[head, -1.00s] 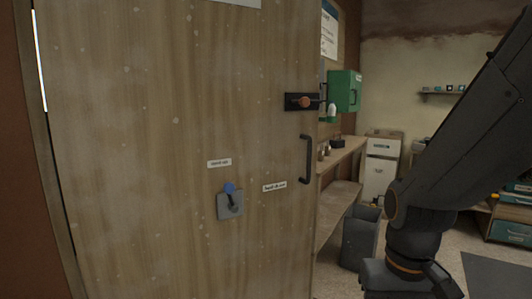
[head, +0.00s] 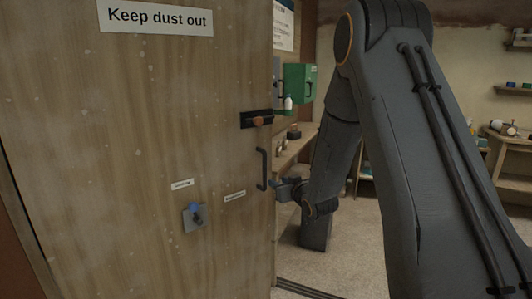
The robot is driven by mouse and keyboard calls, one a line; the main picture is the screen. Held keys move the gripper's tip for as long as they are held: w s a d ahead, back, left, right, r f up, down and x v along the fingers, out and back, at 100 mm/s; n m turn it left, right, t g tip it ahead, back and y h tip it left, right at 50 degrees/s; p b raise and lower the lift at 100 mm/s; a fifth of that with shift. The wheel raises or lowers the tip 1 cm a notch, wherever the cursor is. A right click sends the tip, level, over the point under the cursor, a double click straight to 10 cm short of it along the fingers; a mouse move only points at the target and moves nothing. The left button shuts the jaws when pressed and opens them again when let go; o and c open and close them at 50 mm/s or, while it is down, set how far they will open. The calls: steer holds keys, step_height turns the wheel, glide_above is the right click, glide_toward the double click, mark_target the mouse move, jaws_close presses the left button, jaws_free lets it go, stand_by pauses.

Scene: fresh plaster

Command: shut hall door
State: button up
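The wooden door (head: 110,170) fills the left half of the head view. It stands open, with the room showing past its right edge. A dark upright bar handle (head: 262,169) is near that edge. Above it is a black bolt plate with an orange-brown knob (head: 258,121). My gripper (head: 279,188) is at the door's right edge, just right of and slightly below the handle's lower end. I cannot tell whether it touches the door or handle. Its fingers are too small and partly hidden to show whether they are open.
A grey plate with a blue-tipped lever (head: 194,215) is on the door, below small labels. A "Keep dust out" sign (head: 156,18) is above. Beyond are a green box (head: 299,82), a wooden bench (head: 296,145) and open floor. A dark floor track (head: 305,290) runs at the bottom.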

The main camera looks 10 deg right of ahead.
mark_target(266, 166)
steer(key=w+a+r+p, duration=0.1)
steer(key=w, duration=0.2)
steer(key=w+a+r+t+y+p, duration=0.1)
steer(key=w, duration=0.1)
steer(key=w+a+r+t+y+p, duration=0.1)
steer(key=w+p, duration=0.1)
steer(key=w, duration=0.1)
steer(key=shift+w+a+r+n, duration=0.2)
steer(key=shift+w+a+n, duration=0.15)
steer(key=shift+n, duration=0.05)
steer(key=shift+c, duration=0.2)
jaws_close()
